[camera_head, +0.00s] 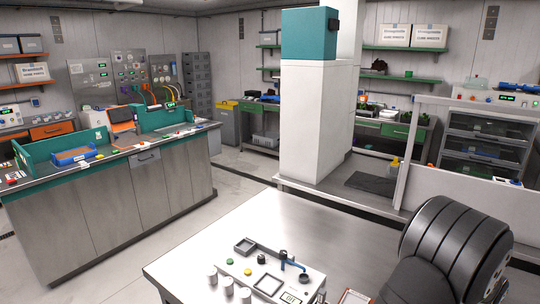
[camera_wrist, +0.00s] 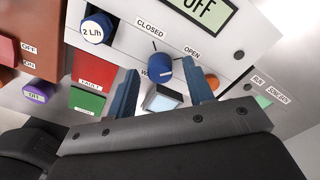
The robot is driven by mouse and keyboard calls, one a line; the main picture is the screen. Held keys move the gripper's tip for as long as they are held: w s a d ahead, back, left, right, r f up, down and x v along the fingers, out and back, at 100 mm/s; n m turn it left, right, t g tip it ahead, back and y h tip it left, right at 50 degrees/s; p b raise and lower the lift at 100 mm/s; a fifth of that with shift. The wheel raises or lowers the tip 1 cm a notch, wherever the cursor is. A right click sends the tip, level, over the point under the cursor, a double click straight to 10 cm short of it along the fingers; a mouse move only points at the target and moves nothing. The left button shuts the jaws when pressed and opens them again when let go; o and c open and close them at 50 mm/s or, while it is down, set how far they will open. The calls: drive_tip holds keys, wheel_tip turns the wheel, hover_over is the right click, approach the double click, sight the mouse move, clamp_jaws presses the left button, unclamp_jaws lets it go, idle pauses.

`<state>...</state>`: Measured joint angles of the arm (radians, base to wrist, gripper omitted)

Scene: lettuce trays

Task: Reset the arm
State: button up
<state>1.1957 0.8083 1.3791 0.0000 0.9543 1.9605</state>
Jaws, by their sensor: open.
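In the wrist view my gripper (camera_wrist: 162,74) is open, its two blue fingers apart on either side of a blue knob (camera_wrist: 160,68). The knob sits on a light panel (camera_wrist: 215,60) between the words CLOSED and OPEN. I cannot tell whether the fingers touch it, and its exact setting is unclear. Nothing is held. In the head view my dark arm fills the lower right; the gripper itself is not visible there.
The panel also has a display (camera_wrist: 205,12) reading OFF, a blue 2 L/h knob (camera_wrist: 93,30), a red FAULT field (camera_wrist: 93,66) and a pale square button (camera_wrist: 162,98). In the head view, a metal table (camera_head: 300,225) carries a control box (camera_head: 265,275); a counter (camera_head: 105,205) stands left.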

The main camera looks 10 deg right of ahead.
wheel_tip(320, 180, up, 17)
wheel_tip(320, 180, down, 17)
drive_tip(key=shift+f, duration=0.2)
drive_tip(key=shift+r+n, duration=0.2)
drive_tip(key=shift+n, duration=0.7)
drive_tip(key=n, duration=1.1)
drive_tip(key=shift+n, duration=2)
